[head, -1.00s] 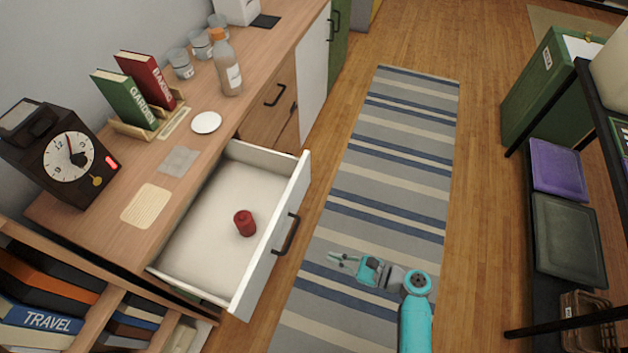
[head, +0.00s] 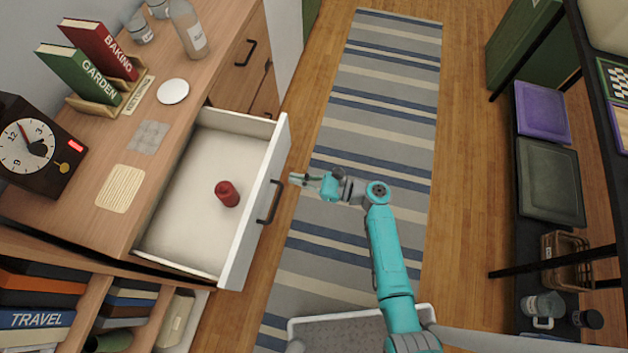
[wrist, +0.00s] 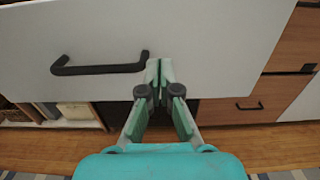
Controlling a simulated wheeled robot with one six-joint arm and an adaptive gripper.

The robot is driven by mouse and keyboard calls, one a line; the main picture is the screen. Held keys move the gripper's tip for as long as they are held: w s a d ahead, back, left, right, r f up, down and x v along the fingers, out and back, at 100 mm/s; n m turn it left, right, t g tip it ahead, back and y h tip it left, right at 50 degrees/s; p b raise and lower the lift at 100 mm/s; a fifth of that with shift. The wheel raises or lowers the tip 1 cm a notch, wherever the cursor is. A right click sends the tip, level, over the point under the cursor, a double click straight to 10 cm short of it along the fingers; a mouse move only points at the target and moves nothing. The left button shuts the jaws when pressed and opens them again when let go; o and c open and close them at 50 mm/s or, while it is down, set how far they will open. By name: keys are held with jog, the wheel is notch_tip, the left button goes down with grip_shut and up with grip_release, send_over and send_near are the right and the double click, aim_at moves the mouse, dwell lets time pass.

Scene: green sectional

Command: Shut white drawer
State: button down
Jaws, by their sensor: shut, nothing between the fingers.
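The white drawer (head: 253,211) is pulled well out of the wooden counter on the left of the head view. It has a dark bar handle (head: 269,202), and a small red object (head: 227,194) is inside it. In the wrist view the drawer front (wrist: 215,50) fills the upper part, with the handle (wrist: 98,66) left of the fingers. My gripper (head: 295,179) is shut and empty, pointing at the drawer front beside the handle's far end. In the wrist view my gripper (wrist: 159,68) overlaps the front's lower area; I cannot tell if it touches.
The counter holds a clock (head: 36,149), books (head: 88,75), a white disc (head: 173,91) and bottles. Open shelves (head: 50,300) stand at lower left. A striped rug (head: 385,110) lies on clear floor. A black rack (head: 545,190) stands at right.

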aim_at(272, 174)
jog(key=shift+x, duration=2.3)
jog(key=shift+a, duration=0.1)
